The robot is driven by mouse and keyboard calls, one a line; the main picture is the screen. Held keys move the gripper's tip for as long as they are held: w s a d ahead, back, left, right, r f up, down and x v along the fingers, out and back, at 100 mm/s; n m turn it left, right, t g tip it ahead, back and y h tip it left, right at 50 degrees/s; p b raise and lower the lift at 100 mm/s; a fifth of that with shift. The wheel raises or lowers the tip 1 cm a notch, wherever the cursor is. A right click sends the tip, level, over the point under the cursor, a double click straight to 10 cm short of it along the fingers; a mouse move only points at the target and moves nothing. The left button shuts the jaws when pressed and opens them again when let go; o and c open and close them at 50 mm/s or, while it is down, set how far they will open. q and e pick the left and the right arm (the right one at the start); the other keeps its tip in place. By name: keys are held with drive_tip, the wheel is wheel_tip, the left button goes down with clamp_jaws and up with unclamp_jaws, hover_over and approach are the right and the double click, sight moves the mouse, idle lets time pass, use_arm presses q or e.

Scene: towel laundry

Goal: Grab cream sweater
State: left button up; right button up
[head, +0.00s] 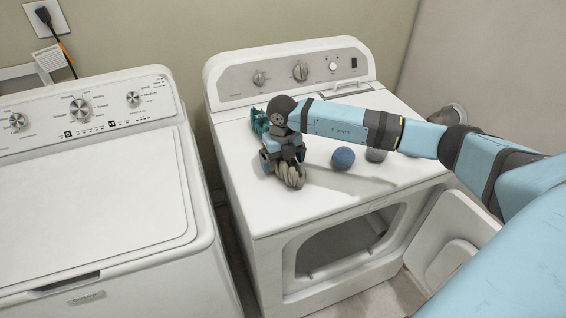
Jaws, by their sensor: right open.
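My left gripper is not in view.
A blue ball (343,158) and a grey ball (376,154) sit right of the cloth on the dryer top (238,190). A teal object (258,121) is partly hidden behind my gripper. The dryer door (450,240) hangs open. A closed washer (95,195) stands left.

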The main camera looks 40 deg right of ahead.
drive_tip(key=shift+c, duration=0.5)
drive_tip(key=c, duration=1.1)
drive_tip(key=shift+c, duration=0.6)
drive_tip(key=shift+r, duration=0.2)
